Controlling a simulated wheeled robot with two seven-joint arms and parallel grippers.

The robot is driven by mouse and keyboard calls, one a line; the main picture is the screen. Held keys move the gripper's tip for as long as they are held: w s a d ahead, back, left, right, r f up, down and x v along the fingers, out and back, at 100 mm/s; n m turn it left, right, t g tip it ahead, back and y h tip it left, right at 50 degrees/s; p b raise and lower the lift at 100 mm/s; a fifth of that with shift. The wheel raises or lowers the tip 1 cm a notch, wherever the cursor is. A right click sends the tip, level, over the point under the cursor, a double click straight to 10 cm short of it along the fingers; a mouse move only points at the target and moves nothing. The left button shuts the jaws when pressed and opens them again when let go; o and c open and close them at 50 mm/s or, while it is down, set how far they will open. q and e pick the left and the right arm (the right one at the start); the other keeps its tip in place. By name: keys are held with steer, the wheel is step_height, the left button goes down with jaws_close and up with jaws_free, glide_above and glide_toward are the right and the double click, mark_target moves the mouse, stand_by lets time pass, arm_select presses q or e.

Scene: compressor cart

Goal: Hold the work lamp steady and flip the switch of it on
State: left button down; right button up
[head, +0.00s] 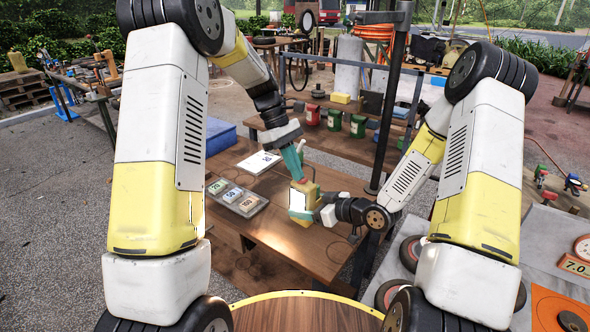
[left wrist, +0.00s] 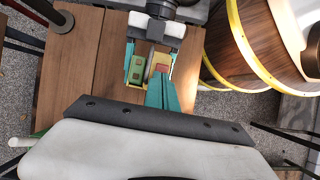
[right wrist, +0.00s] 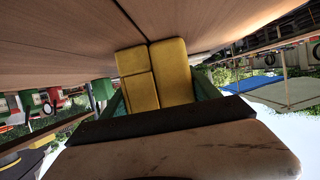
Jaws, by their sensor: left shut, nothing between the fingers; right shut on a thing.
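The work lamp (head: 309,188) is yellow with a pale front panel and stands on the wooden table. My right gripper (head: 314,213) is shut around its body from the right. In the left wrist view the lamp (left wrist: 151,67) sits between the right gripper's teal fingers, with a reddish switch (left wrist: 162,68) on top; its position is unclear. My left gripper (head: 297,178) is shut and empty, pointing down at the lamp's top; its fingertips (left wrist: 158,80) are close to the switch, contact unclear. The right wrist view shows the lamp's yellow blocks (right wrist: 140,83) between the fingers.
A grey tray (head: 258,207) with several labelled blocks and a white card (head: 259,163) lie on the table (head: 270,235) left of the lamp. A blue box (head: 220,134) is at its far left. A dark post (head: 387,110) rises behind the lamp.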

arm_select(q)
steer(key=shift+s+d+f, duration=0.2)
steer(key=shift+s+d, duration=0.4)
steer(key=shift+d, duration=0.15)
arm_select(e)
steer(key=shift+a, duration=0.2)
steer(key=shift+r, duration=0.1)
arm_select(q)
steer(key=shift+r, duration=0.1)
arm_select(e)
steer(key=shift+d, duration=0.2)
arm_select(q)
steer(key=w+a+f+v, duration=0.1)
steer(key=v, duration=1.3)
steer(key=shift+w+a+r, duration=0.3)
arm_select(e)
steer(key=shift+f, duration=0.2)
steer(key=o, duration=2.1)
steer(key=shift+c, duration=0.2)
steer(key=shift+d+r, duration=0.1)
